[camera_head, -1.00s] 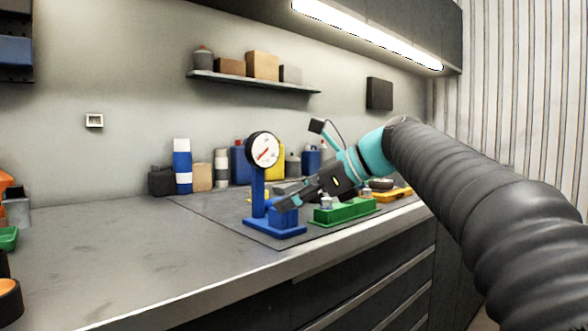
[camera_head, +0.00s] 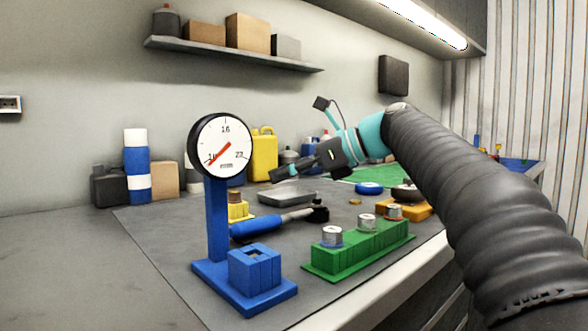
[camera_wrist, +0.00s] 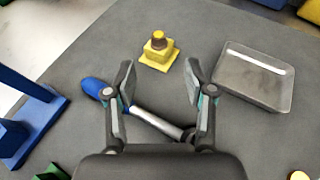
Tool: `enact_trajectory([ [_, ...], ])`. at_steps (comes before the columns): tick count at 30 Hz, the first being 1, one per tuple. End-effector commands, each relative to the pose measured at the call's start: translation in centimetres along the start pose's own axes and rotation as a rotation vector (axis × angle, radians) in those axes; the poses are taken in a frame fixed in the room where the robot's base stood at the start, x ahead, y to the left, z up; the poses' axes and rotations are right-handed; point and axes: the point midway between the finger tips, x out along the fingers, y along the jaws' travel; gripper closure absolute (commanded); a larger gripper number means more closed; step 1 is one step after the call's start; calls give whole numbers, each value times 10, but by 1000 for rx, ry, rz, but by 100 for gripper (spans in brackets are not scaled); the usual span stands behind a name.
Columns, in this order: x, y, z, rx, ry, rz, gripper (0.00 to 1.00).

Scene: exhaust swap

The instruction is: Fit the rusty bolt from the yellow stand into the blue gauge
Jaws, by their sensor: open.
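The rusty bolt (camera_head: 235,197) stands upright in the yellow stand (camera_head: 241,212), behind the gauge's post. In the wrist view, the bolt (camera_wrist: 158,40) shows a brown head on the stepped yellow stand (camera_wrist: 153,62), just beyond my fingertips. The blue gauge (camera_head: 212,235) has a white dial and a blue block with a square opening on its base. Part of its blue base (camera_wrist: 38,118) shows at the left of the wrist view. My gripper (camera_wrist: 160,76) is open and empty, and in the head view my gripper (camera_head: 278,174) hangs above the mat.
A blue-handled tool (camera_head: 262,226) lies on the mat, below my fingers in the wrist view. A metal tray (camera_wrist: 254,76) lies right of the stand. A green block (camera_head: 358,248) with several silver pieces stands right of the gauge. Bottles and cans line the wall.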

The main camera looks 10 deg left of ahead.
Motion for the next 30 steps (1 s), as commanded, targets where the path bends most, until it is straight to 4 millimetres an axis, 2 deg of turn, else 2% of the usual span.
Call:
enact_trajectory([
  [18, 100, 0, -1, 1, 0, 1, 46],
  [24, 120, -1, -1, 0, 0, -2, 46],
  [30, 128, -1, -1, 0, 1, -2, 46],
])
